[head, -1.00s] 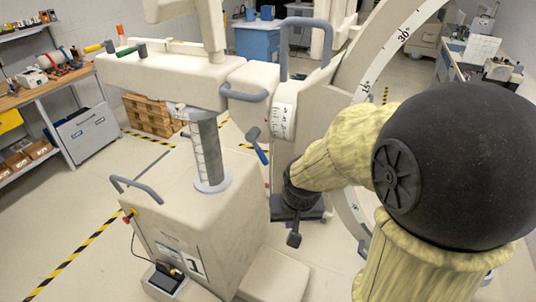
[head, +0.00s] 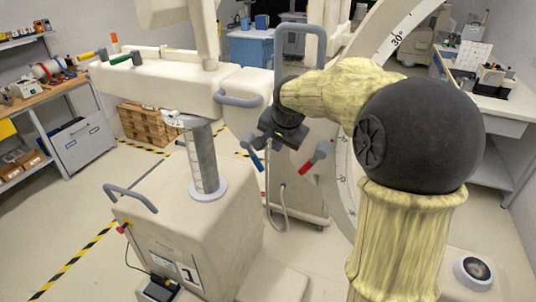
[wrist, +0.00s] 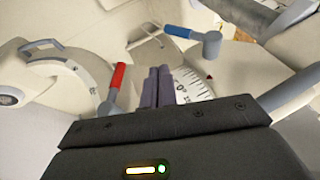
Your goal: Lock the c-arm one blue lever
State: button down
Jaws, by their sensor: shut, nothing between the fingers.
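The C-arm unit labelled 1 (head: 158,215) stands in front of me. Its blue lever (head: 257,160) hangs from a grey hub on the arm's left side, its handle slanting down to the right. In the wrist view the blue lever (wrist: 181,32) shows above the fingertips, pointing left from its hub. A red lever (head: 316,157) is to the right, and in the wrist view (wrist: 118,77) it is left of the fingers. My gripper (wrist: 158,85) is shut and empty, apart from both levers. In the head view my gripper (head: 272,140) is just right of the blue lever's hub.
A grey handle loop (head: 302,30) rises above the C-arm's body, and another handle (head: 238,101) sticks out at its left. The large curved C ring (head: 393,35) with degree marks stands to the right, close behind my arm. A cable (head: 284,215) hangs below.

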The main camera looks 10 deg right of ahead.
jog(key=w+a+p+x, duration=0.1)
jog(key=p+x, duration=0.3)
jog(key=x, duration=0.8)
jog(key=shift+w+a, duration=0.2)
jog(key=shift+a, duration=0.45)
